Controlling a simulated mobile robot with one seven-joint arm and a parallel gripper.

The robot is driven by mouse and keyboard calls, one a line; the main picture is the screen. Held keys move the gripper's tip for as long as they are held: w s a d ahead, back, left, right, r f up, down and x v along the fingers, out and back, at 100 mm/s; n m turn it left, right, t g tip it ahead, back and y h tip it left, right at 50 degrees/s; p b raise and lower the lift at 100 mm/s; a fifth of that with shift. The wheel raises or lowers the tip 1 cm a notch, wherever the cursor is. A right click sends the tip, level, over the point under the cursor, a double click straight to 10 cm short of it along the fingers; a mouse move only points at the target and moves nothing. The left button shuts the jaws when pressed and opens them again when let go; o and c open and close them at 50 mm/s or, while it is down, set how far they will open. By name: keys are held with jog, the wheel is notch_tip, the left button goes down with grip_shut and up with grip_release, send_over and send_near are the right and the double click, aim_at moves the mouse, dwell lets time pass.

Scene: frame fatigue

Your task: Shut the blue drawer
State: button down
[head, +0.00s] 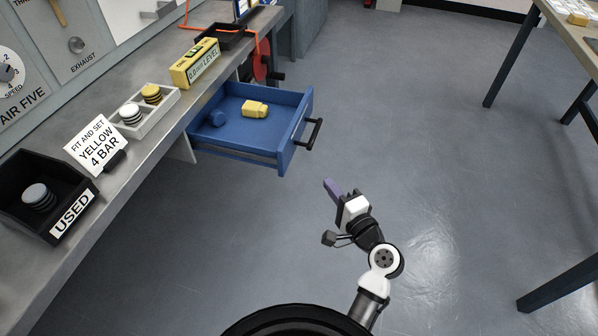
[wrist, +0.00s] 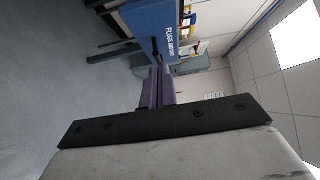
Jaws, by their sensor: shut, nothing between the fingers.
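The blue drawer (head: 291,151) stands pulled out from under the grey workbench, with a black bar handle (head: 314,134) on its front. In the wrist view the shut fingers (wrist: 157,86) point toward a blue panel with white lettering (wrist: 152,22); I cannot tell for sure whether this is the drawer.
On the workbench (head: 150,150) are a black USED bin (head: 35,180), a sign card (head: 95,145), a tray of discs (head: 163,119) and a yellow level box (head: 195,64). Another table (head: 570,30) stands at right. The floor between is clear.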

jog(key=p, duration=0.2)
send_near(289, 150)
jog(key=w+d, duration=0.1)
jog(key=w, duration=0.3)
jog(key=shift+w+a+f+p, duration=0.15)
jog(key=shift+w+a, duration=0.15)
jog(key=shift+a, duration=0.3)
jog(key=shift+w+a+r+p, duration=0.1)
jog(key=shift+w+a, duration=0.15)
jog(key=shift+a, duration=0.3)
jog(key=shift+w+a+f+p, duration=0.15)
jog(key=shift+w+a, duration=0.15)
jog(key=shift+a, duration=0.3)
jog(key=shift+a+r, duration=0.1)
